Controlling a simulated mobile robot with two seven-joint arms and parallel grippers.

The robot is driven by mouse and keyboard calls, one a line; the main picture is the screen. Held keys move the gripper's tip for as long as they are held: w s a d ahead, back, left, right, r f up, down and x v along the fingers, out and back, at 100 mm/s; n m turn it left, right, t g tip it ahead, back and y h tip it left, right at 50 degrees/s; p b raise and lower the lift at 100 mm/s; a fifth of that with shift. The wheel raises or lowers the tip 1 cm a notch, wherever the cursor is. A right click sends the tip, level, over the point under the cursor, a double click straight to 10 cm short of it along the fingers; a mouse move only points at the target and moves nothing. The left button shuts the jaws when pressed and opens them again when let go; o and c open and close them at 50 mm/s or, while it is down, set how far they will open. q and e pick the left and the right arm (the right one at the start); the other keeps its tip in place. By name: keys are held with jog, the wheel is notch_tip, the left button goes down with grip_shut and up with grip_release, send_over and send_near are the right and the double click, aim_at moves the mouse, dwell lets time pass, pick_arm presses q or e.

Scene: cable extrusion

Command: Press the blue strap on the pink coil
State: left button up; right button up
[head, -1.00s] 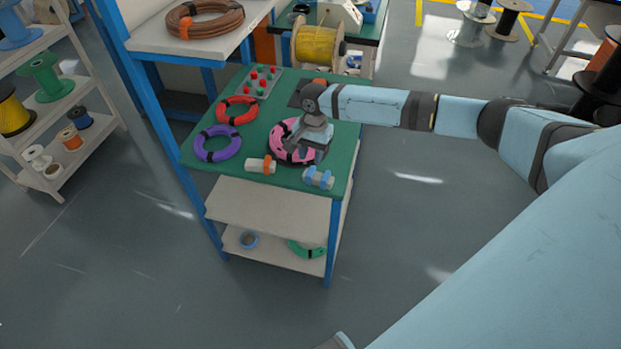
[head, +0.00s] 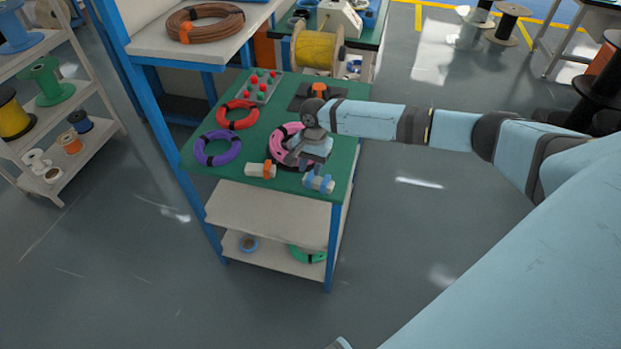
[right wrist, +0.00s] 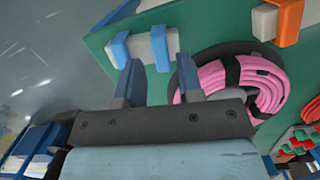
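The pink coil (head: 280,143) with black bands lies on the green table top, partly hidden by my right gripper in the head view. It also shows in the right wrist view (right wrist: 215,76). A pale block with blue straps (head: 319,183) lies at the table's front right corner; the right wrist view shows its blue ends (right wrist: 172,42). No blue strap shows on the visible part of the coil. My right gripper (right wrist: 158,72) is open, its fingers spread and pointing at the block, with the coil beside its right finger. Contact with the block cannot be told. My left gripper is out of view.
A pale block with an orange strap (head: 260,170), a purple coil (head: 217,148) and a red coil (head: 237,114) lie left of the pink coil. A panel with red and green buttons (head: 261,86) is behind. Blue posts (head: 170,130) stand at the table's left.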

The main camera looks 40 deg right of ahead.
jog(key=shift+f, duration=1.4)
jog(key=shift+r+p, duration=0.15)
jog(key=shift+p, duration=0.55)
jog(key=shift+c, duration=0.2)
jog(key=c, duration=0.5)
